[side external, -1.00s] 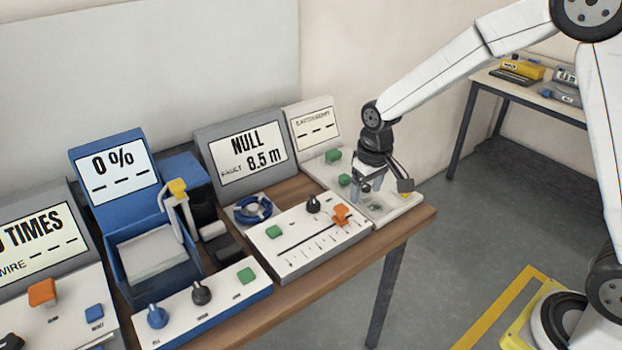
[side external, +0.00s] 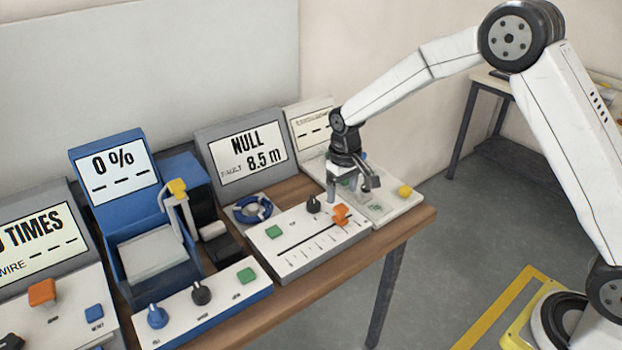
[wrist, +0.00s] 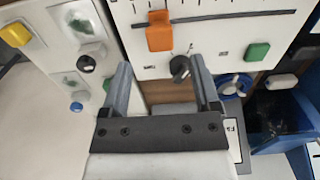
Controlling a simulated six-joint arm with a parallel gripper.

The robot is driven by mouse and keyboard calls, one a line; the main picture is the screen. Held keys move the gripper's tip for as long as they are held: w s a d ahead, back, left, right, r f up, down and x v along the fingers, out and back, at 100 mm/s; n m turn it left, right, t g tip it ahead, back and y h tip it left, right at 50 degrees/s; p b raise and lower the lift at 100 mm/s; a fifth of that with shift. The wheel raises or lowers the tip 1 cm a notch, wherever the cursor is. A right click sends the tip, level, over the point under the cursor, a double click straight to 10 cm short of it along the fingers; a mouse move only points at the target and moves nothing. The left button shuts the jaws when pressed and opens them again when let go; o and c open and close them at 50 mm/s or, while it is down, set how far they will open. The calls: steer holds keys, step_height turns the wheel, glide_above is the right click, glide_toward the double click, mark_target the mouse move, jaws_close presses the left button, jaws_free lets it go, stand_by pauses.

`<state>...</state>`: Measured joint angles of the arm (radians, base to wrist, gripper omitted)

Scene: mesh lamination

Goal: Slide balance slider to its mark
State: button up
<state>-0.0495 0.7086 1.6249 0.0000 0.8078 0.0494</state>
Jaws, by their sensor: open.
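The balance slider is an orange knob (side external: 341,214) at the right end of a dark slot (side external: 300,241) on the white panel, below the NULL 8.5 m display (side external: 247,157). Tick marks run beside the slot; I cannot tell which one is its mark. My gripper (side external: 347,196) is open and empty, just behind the slider in the side view and apart from it. In the wrist view the slider (wrist: 159,32) lies beyond the fingertips (wrist: 160,74), with the panel's black knob (wrist: 180,69) seen between them.
A green button (side external: 274,232) sits on the slider panel and a blue coil (side external: 252,209) lies behind it. To the right is a white panel with a yellow button (side external: 405,191). A blue unit (side external: 113,172) with a tray stands left. The table's front edge is close.

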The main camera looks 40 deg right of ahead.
mark_target(341, 207)
steer(key=shift+f, duration=3.1)
jaws_close()
